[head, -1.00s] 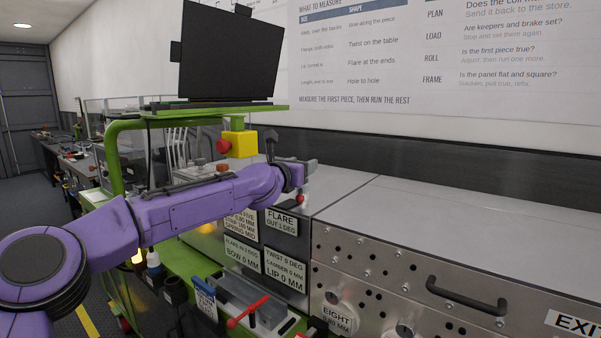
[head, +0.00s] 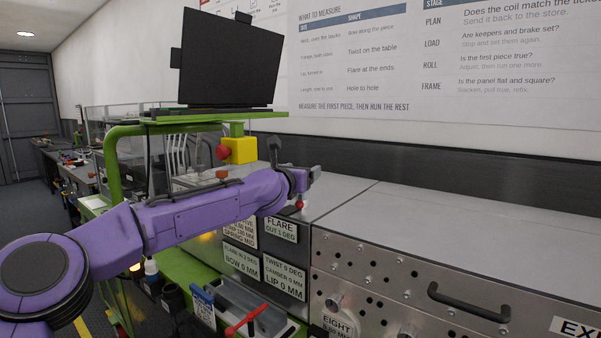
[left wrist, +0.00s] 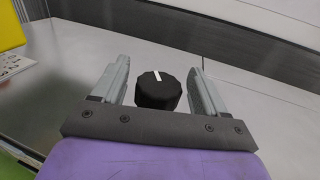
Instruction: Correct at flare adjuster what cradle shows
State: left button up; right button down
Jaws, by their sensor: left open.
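A black round knob (left wrist: 158,92) with a white pointer line shows in the left wrist view on a grey metal top. My left gripper (left wrist: 160,68) is open, its two grey fingers on either side of the knob with gaps showing. In the head view my left gripper (head: 305,178) is over the machine's top and its wrist hides the knob. A plate (head: 281,229) on the machine front reads "FLARE OUT 1 DEG". A grey trough (head: 236,297) with a red lever (head: 247,318) sits below; I cannot tell whether it is the cradle. My right gripper is not in view.
A yellow box with a red button (head: 239,150) hangs behind my arm, under a dark monitor (head: 228,60) on a green stand. More plates (head: 285,277) read twist, camber and lip. The steel machine top (head: 440,220) at right is clear.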

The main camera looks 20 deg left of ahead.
pick_arm(q)
jog(key=shift+s+f, duration=0.1)
jog(key=shift+s, duration=0.1)
jog(key=s+b, duration=0.4)
jog(key=s, duration=0.6)
jog(key=shift+a+b, duration=0.35)
jog(key=shift+a, duration=0.1)
jog(key=shift+s, duration=0.1)
